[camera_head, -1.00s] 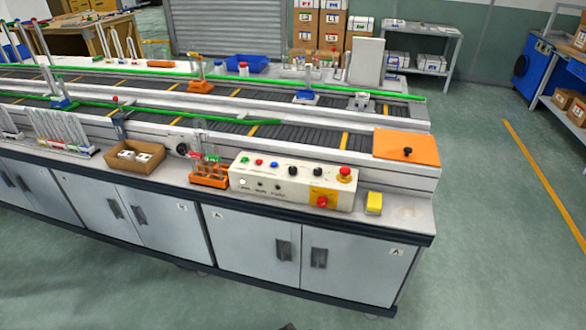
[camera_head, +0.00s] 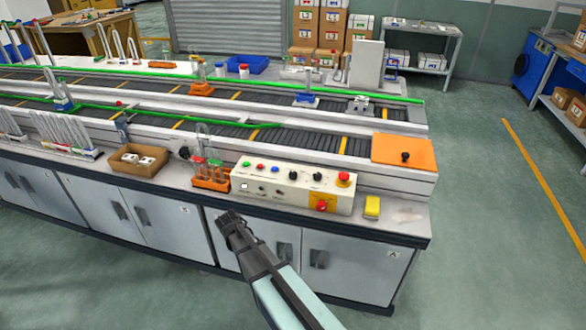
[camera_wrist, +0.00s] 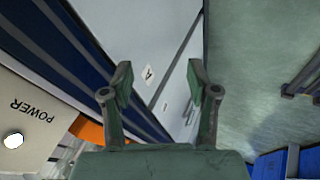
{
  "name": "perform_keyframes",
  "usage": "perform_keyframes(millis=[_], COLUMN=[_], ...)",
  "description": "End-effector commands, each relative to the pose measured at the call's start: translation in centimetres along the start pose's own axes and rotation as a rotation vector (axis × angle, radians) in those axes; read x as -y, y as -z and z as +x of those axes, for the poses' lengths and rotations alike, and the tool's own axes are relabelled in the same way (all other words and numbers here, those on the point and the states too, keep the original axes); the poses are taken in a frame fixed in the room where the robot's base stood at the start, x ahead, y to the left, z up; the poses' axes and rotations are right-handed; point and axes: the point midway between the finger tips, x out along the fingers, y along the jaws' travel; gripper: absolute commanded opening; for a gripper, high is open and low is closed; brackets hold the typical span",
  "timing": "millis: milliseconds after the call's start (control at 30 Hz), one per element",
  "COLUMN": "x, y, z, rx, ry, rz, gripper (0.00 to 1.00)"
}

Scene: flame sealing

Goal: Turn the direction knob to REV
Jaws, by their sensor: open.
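The cream control panel (camera_head: 240,184) stands on the bench's front ledge, with coloured buttons and black knobs on its sloping face. Two larger black knobs (camera_head: 292,175) (camera_head: 317,177) sit on its right half; the labels are too small to tell which is the direction knob or where it points. My gripper (camera_head: 228,219) is in front of the bench, below and left of the panel, apart from it. In the wrist view, my gripper (camera_wrist: 160,85) is open and empty, fingers apart. The panel (camera_wrist: 28,108) shows at the left edge there, with an upside-down "POWER" label.
A red emergency button (camera_head: 343,179) and a red switch (camera_head: 322,203) on yellow are at the panel's right end. An orange tube rack (camera_head: 211,181) stands just left of the panel, a yellow block (camera_head: 372,206) right of it. The floor in front is clear.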

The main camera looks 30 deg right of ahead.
Motion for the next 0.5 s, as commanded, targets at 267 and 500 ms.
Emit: perform_keyframes(millis=[267, 500], x=[-12.6, -17.9], y=[16.0, 22.4], z=[-8.2, -13.5], rx=[-0.246, -0.340], ry=[-0.243, -0.364], rz=[-0.182, -0.265], gripper=[0.60, 0.60])
